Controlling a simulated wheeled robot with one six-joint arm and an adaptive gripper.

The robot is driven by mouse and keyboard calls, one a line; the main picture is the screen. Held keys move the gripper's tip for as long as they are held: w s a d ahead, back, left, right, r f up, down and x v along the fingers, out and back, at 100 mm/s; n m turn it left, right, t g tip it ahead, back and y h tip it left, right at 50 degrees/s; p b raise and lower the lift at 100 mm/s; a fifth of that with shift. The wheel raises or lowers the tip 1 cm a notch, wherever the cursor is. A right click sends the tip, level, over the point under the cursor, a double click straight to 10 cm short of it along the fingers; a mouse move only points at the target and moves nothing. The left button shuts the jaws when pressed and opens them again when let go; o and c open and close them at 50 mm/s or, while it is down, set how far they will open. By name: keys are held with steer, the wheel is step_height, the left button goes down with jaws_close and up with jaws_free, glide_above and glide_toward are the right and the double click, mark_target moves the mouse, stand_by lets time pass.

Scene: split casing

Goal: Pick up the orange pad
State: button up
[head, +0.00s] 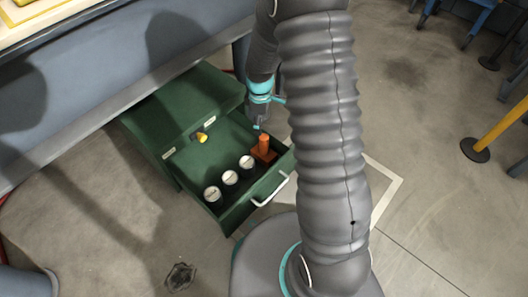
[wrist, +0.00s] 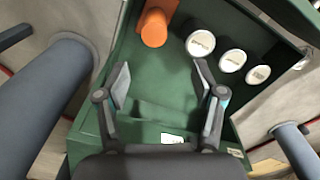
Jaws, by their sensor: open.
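The orange pad (head: 263,153) has a flat base with an upright round post on it. It sits inside the open green drawer (head: 233,211), at the right end of a row of white-topped round items. In the wrist view the pad (wrist: 154,27) is at the top, partly cut off by the frame edge. My gripper (wrist: 163,78) is open, with nothing between its fingers. In the head view my gripper (head: 258,124) is just above and behind the pad, and its fingertips are small there.
Three white-topped cylinders (head: 230,177) stand in the drawer beside the pad; they also show in the wrist view (wrist: 232,60). A pale handle (head: 271,192) is on the drawer front. A grey workbench (head: 130,60) overhangs the cabinet.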

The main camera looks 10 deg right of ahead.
mark_target(264, 137)
step_height(264, 137, down, 8)
steer(key=shift+r+b, duration=0.1)
steer(key=shift+b, duration=0.45)
steer(key=f, duration=0.2)
steer(key=d+f+b, duration=0.1)
steer(key=f, duration=0.1)
steer(key=shift+w+d+f, duration=0.1)
steer(key=shift+w+f, duration=0.05)
steer(key=shift+f, duration=0.55)
steer(key=shift+c, duration=0.2)
jaws_close()
